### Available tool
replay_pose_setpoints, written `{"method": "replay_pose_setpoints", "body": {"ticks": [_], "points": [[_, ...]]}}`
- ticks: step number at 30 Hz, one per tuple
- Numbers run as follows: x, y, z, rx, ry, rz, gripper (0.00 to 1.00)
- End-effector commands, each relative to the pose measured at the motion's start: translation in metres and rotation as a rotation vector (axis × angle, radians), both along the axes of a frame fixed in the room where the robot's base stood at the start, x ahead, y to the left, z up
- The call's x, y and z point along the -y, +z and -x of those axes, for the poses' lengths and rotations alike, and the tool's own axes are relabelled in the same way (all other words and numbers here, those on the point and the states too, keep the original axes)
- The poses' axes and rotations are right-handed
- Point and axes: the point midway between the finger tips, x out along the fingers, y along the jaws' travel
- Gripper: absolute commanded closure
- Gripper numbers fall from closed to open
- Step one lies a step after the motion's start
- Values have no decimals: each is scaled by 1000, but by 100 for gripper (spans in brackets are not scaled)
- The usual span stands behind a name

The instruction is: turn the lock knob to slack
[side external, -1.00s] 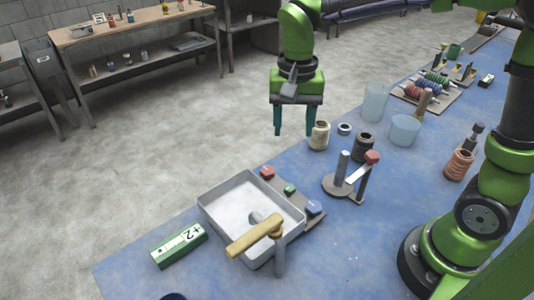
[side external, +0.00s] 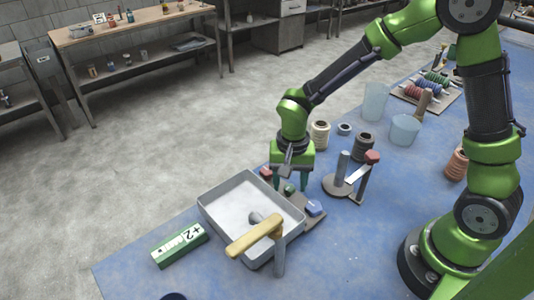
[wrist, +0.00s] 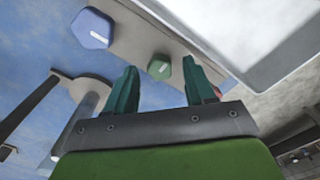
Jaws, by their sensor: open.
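A grey plate (side external: 308,219) beside the tray carries a red knob (side external: 266,173), a small green knob (side external: 290,189) and a blue knob (side external: 314,208). I cannot tell from any label which is the lock knob. My gripper (side external: 290,184) is open and points down at the green knob, with one finger to each side of it in the picture. In the wrist view the green knob (wrist: 160,67) shows between the fingertips (wrist: 160,78), apart from both; its white mark is visible. The blue knob (wrist: 90,28) lies to the left, also with a white mark.
A white tray (side external: 213,213) adjoins the plate, with a yellow-handled crank (side external: 255,237) at its front. A stand with a red hexagonal head (side external: 372,157) is close on the right. Spools (side external: 364,146) and clear cups (side external: 404,130) stand behind.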

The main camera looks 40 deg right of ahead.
Motion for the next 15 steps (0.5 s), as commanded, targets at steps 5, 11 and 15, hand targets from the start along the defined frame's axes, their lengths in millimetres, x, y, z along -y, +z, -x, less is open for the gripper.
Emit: {"method": "replay_pose_setpoints", "body": {"ticks": [5, 11, 15], "points": [[0, -5, 0, 1, 1, 0, 46], [0, -5, 0, 1, 1, 0, 49], [0, -4, 0, 1, 1, 0, 70]]}}
